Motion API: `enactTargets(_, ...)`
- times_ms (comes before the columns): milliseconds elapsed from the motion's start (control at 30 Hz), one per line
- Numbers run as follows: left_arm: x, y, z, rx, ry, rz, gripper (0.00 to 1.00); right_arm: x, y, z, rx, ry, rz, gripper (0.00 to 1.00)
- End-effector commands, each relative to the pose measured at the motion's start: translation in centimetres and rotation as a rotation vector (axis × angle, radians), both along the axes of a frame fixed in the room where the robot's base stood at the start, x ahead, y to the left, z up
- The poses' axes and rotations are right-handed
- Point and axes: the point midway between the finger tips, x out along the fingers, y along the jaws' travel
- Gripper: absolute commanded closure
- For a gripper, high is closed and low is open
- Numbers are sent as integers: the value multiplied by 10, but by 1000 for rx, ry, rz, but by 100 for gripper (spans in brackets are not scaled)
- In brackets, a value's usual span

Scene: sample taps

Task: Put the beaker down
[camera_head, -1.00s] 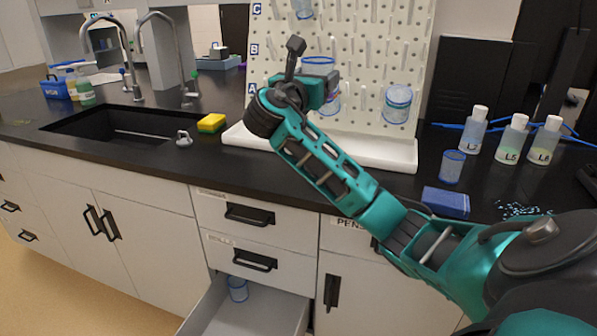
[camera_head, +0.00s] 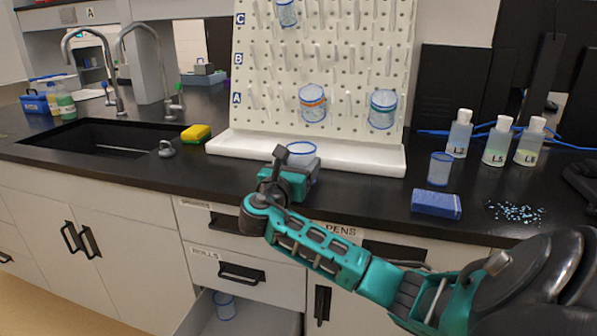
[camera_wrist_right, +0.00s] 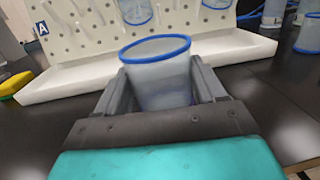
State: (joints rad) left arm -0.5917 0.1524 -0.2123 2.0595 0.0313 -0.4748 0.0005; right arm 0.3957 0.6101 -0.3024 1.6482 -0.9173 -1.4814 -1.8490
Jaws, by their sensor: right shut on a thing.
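The beaker (camera_wrist_right: 158,78) is clear with a blue rim and stands upright between the two fingers of my right gripper (camera_wrist_right: 160,95), which is shut on it. In the head view, the right gripper (camera_head: 288,178) is at the front part of the black counter (camera_head: 345,186), just before the white tray of the pegboard, with the beaker (camera_head: 303,155) partly hidden behind it. I cannot tell whether the beaker's base touches the counter. My left gripper is not in view.
A pegboard (camera_head: 345,60) with several hung beakers stands behind its white tray (camera_head: 375,158). At right are a small blue-rimmed cup (camera_head: 439,170), a blue box (camera_head: 436,204), spilled blue bits (camera_head: 515,212) and labelled bottles (camera_head: 497,142). A yellow sponge (camera_head: 196,133) lies by the sink.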

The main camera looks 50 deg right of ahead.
Motion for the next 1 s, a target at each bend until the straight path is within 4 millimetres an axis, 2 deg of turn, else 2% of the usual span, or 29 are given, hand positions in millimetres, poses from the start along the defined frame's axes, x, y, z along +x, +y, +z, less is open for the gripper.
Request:
enactTargets(67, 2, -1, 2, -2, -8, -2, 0, 0, 0, -7, 0, 1, 0, 70)
enactTargets(200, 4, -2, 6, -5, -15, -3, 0, 0, 0, -7, -1, -1, 0, 70)
enactTargets(367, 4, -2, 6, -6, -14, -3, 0, 0, 0, -7, -1, 0, 0, 70)
enactTargets(833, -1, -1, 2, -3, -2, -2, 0, 0, 0, -23, 3, 9, 1, 70)
enactTargets(867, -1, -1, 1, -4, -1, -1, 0, 0, 1, -24, 3, 11, 1, 30)
enactTargets(1000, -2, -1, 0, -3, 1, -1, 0, 0, 1, -26, 6, 15, 1, 16)
